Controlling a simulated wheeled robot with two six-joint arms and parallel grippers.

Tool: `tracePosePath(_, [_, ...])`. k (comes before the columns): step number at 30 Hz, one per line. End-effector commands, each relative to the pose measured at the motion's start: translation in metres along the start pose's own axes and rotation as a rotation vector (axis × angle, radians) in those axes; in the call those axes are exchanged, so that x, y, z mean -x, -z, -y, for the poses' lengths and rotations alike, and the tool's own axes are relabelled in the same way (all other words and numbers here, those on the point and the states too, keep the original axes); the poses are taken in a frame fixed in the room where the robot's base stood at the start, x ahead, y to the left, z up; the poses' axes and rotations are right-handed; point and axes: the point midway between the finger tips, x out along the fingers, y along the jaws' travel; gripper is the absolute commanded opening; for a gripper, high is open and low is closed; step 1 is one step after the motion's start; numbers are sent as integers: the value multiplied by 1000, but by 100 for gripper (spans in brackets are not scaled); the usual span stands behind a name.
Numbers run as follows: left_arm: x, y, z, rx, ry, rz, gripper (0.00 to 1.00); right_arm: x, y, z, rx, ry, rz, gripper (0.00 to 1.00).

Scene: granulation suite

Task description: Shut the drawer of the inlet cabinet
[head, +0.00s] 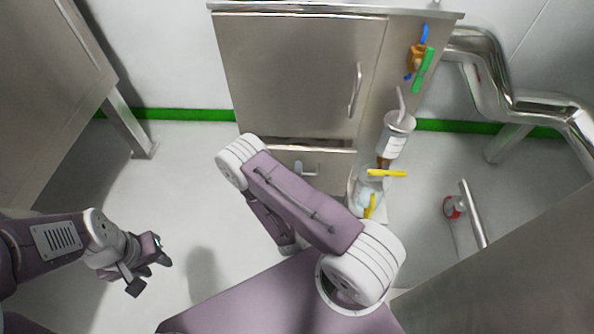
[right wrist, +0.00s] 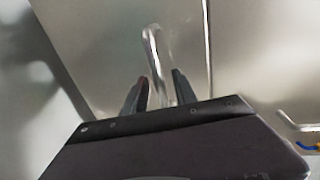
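The steel inlet cabinet (head: 290,65) stands at the back centre in the head view. Its drawer (head: 335,165), below the door, stands out a little, with a dark gap above its front. My left gripper (head: 150,273) is open and empty above the floor, away from the cabinet.
The cabinet door (head: 290,70) looks closed, with a vertical handle (head: 355,92). A white-lidded bottle (head: 395,137) and a clear vessel with yellow parts (head: 367,195) are right of the drawer. Steel pipework (head: 485,65) runs at the right. Open floor lies at the left.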

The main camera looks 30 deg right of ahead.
Motion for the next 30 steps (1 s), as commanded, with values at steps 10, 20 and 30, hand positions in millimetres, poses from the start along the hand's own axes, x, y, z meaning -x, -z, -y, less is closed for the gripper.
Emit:
tracePosePath(10, [0,0,0,0,0,0,35,0,0,0,0,0,0,0])
tracePosePath(20, [0,0,0,0,0,0,35,0,0,0,0,0,0,0])
tracePosePath(30, [0,0,0,0,0,0,35,0,0,0,0,0,0,0])
